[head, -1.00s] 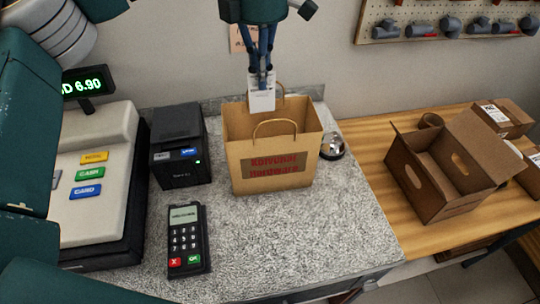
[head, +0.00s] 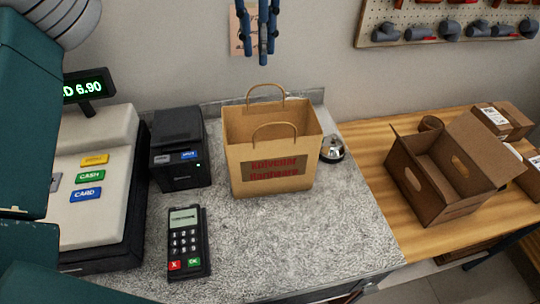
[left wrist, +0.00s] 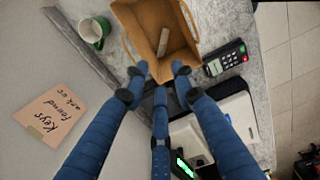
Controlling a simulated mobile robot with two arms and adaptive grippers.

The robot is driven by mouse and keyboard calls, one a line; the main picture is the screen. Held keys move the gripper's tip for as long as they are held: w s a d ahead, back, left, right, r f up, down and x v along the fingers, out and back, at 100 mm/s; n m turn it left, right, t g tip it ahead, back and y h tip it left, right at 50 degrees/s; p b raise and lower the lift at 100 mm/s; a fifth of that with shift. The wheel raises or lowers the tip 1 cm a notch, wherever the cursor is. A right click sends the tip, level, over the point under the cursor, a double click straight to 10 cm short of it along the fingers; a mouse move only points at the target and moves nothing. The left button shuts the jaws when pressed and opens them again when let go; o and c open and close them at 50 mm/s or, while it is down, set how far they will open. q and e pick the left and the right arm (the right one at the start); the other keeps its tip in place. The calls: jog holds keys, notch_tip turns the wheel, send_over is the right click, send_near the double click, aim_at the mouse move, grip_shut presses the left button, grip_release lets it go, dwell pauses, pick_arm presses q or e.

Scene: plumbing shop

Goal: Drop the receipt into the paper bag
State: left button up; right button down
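The brown paper bag (head: 272,160) stands upright and open on the counter, its two handles up. It also shows from above in the left wrist view (left wrist: 138,22). A pale narrow strip, which looks like the receipt (left wrist: 163,42), lies inside the bag. The head view does not show it, as the bag's front wall hides the inside. My left gripper (head: 261,58) is above and behind the bag, close to the wall. Its fingers are spread with nothing between them, as the left wrist view (left wrist: 158,78) also shows. My right gripper is not in view.
A receipt printer (head: 180,150), card terminal (head: 185,242) and cash register (head: 95,190) stand left of the bag. A bell (head: 333,149) is close on its right. An open cardboard box (head: 440,175) is on the wooden table.

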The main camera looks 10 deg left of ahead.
pick_arm(q)
jog(key=shift+r, duration=2.3)
